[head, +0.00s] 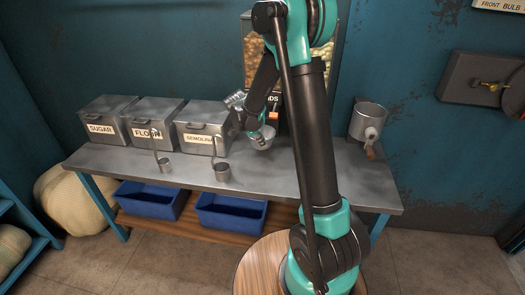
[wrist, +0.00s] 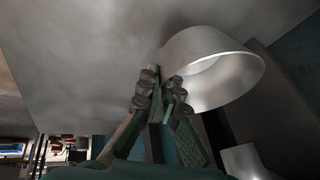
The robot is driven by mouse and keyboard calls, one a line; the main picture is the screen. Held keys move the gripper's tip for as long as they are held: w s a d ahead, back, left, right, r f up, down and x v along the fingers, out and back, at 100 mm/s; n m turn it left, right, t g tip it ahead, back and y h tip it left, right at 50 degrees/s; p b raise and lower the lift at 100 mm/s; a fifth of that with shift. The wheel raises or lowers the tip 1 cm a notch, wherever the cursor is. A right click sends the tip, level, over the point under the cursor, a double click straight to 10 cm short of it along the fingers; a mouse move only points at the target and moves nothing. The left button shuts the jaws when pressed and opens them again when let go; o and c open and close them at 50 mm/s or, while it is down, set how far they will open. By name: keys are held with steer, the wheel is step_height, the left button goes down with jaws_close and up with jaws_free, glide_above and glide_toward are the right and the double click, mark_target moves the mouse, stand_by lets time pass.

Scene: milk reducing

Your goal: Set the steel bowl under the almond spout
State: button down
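The steel bowl (head: 262,141) is at the back of the steel table, just below the front of the almond dispenser (head: 250,62). My arm hides part of the dispenser and its label, of which "NDS" shows. An orange part (head: 273,115) sits low on its front, close above the bowl. My gripper (head: 257,128) is at the bowl's upper left edge. In the wrist view the bowl (wrist: 200,52) shows its pale wall and open mouth, and my gripper (wrist: 163,77) has its two fingertips at the bowl's near edge. Whether they clasp the wall cannot be told.
Sugar (head: 104,118), flour (head: 154,122) and semolina (head: 207,128) bins stand along the left. The table front (head: 270,178) is clear.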

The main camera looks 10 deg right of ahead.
step_height(320, 180, down, 4)
steer(key=shift+f, duration=0.1)
steer(key=shift+w+f, duration=0.15)
steer(key=shift+f, duration=0.1)
steer(key=shift+f, duration=0.1)
steer(key=c, duration=1.7)
jaws_free()
steer(key=v, duration=1.1)
steer(key=s+d+n+y, duration=0.1)
steer(key=s+d+n, duration=0.2)
steer(key=s+n, duration=0.3)
steer(key=s+d+f+n+t+y, duration=0.1)
steer(key=s+d+n+y, duration=0.1)
steer(key=s+n, duration=0.4)
steer(key=s+d+f+n+y, duration=0.1)
steer(key=s+d+n, duration=0.4)
steer(key=s, duration=0.9)
steer(key=shift+s+f+n+y, duration=0.15)
steer(key=shift+n+y, duration=0.25)
steer(key=shift+n, duration=0.2)
